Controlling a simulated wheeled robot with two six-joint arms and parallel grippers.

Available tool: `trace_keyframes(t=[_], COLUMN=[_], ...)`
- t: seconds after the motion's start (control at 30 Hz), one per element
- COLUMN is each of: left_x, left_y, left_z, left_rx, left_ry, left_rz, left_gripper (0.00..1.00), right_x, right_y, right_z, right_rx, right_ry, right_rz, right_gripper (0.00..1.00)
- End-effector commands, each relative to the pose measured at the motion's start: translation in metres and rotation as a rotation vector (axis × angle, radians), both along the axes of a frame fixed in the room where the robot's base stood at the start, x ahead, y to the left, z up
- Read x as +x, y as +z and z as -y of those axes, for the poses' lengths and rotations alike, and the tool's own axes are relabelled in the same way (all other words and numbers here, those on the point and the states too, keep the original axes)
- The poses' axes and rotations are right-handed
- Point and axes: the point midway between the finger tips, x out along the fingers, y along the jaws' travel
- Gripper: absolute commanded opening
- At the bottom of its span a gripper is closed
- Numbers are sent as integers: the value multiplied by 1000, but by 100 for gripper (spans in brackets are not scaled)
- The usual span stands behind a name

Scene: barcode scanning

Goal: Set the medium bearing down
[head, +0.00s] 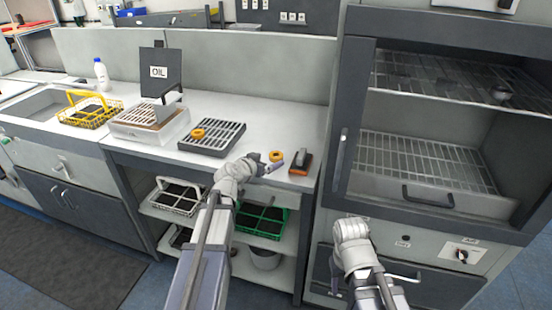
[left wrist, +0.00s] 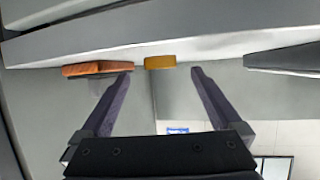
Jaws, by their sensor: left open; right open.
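A yellow-orange bearing ring (head: 276,156) stands on the white counter near its front right part. It also shows in the left wrist view (left wrist: 160,62), in the gap between the fingertips and a little beyond them. My left gripper (head: 272,164) is open at the bearing, low over the counter; its fingers look apart from the ring on both sides. A second orange ring (head: 198,133) lies on a dark slotted tray (head: 225,139) to the left. The frames do not show clearly which ring is the medium one. My right gripper (head: 350,228) is in front of the cabinet, away from the bearings.
A black and orange block-like device (head: 301,162) stands right of the bearing; its orange part (left wrist: 97,68) shows in the left wrist view. A white box (head: 150,120), a yellow basket (head: 90,108) and an OIL sign (head: 159,72) are further left. An open oven-like cabinet (head: 430,150) stands right.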

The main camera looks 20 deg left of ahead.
Motion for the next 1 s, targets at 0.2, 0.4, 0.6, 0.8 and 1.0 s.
trace_keyframes(t=[0.2,0.4,0.6,0.8,1.0], left_x=[7,32,53,52,52], left_y=[-2,-5,-14,-13,-13], left_z=[1,6,11,12,12], left_rx=[0,0,0,0,0], left_ry=[0,0,0,1,1], left_rz=[0,1,1,1,1], left_gripper=[99,99,99,99,78], right_x=[0,0,0,0,0], right_y=[-2,-5,-14,-13,-13], right_z=[0,0,0,0,0], right_rx=[0,0,0,0,0], right_ry=[0,0,0,0,0], right_rz=[0,0,0,0,0], right_gripper=[50,50,50,50,50])
